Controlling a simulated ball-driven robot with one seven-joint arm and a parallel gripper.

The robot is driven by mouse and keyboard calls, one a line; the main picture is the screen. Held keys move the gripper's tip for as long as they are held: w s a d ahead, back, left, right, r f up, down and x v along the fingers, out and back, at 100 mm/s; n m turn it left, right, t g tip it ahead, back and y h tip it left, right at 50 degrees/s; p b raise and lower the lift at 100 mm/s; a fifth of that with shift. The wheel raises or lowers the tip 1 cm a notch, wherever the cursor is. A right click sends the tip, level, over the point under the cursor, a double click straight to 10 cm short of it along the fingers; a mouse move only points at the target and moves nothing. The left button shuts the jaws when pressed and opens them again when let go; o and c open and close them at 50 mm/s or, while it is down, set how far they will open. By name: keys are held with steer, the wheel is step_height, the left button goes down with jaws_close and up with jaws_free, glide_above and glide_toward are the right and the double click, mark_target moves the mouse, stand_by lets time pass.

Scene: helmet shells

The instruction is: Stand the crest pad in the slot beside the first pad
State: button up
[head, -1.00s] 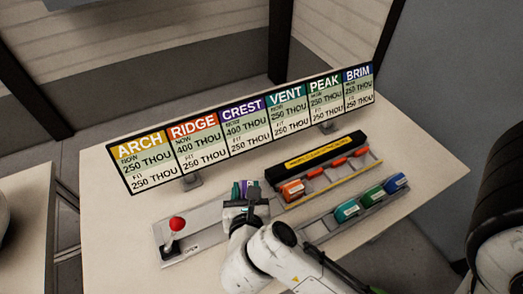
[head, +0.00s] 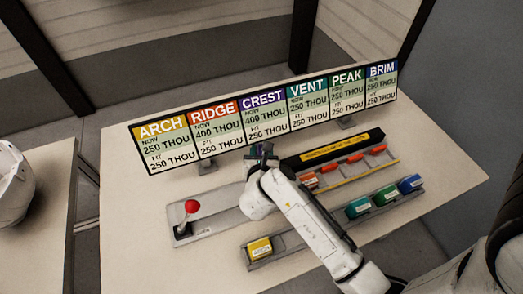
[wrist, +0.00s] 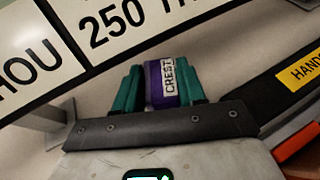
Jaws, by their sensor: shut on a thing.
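My gripper (wrist: 160,88) is shut on the purple crest pad (wrist: 154,85), with teal fingers on both sides of it and its white CREST label showing. In the head view my gripper (head: 262,153) is in front of the sign board, left of the black-backed rack (head: 340,149); the pad is mostly hidden there. An orange-red pad (head: 310,180) sits at the left end of that rack, right of my gripper. Orange-red pieces (head: 356,158) continue to its right along the rack.
The sign board (head: 265,115) stands close behind my gripper. A grey tray (head: 290,241) in front holds yellow (head: 260,248), teal (head: 358,207), green (head: 386,196) and blue (head: 410,184) pads. A red-knobbed lever (head: 192,207) rises from a grey plate (head: 224,203) at left.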

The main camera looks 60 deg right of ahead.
steer(key=shift+w+d+f, duration=0.1)
steer(key=shift+d+f, duration=0.1)
steer(key=shift+f, duration=0.1)
steer(key=o, duration=1)
steer(key=shift+o, duration=0.2)
